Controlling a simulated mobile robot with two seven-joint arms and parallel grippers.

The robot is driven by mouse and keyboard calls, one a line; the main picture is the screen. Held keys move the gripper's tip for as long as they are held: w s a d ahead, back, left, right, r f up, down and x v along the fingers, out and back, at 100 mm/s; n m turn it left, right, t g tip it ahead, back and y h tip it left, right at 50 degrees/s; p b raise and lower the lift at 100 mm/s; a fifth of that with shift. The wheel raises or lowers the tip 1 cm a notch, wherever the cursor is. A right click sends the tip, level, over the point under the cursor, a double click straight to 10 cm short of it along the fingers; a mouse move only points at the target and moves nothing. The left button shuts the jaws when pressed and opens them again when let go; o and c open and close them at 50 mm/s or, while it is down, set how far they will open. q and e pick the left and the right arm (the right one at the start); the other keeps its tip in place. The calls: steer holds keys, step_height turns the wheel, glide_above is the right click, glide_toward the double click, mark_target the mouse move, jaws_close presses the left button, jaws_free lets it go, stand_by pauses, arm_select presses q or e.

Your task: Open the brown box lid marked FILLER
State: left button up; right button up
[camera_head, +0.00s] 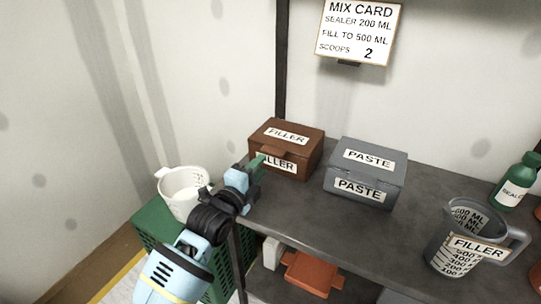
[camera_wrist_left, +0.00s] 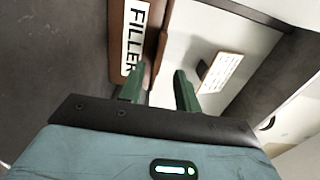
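The brown box marked FILLER (camera_head: 310,160) stands at the left end of the dark shelf top, with its lid (camera_head: 270,133) down and shut. My left gripper (camera_head: 258,163) is at the box's left front, close to the lid's front edge. In the left wrist view, my left gripper (camera_wrist_left: 159,84) shows two green fingers spread apart with nothing held between them. The brown box (camera_wrist_left: 116,35) with its FILLER label lies just beyond the left finger there. The lid's edge (camera_wrist_left: 160,45) points toward the gap; contact cannot be told. My right gripper is not in view.
A grey PASTE box (camera_head: 366,171) stands right of the brown box. A measuring jug (camera_head: 440,243) and green bottle (camera_head: 516,180) are farther right. A white bucket (camera_head: 184,187) sits on a green crate (camera_head: 150,226) at the left. A mix card (camera_head: 358,30) hangs above.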

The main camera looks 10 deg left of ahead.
mark_target(271, 155)
arm_select(q)
steer(key=shift+b+x, duration=0.3)
steer(key=shift+x, duration=3)
steer(key=shift+c, duration=0.2)
jaws_close()
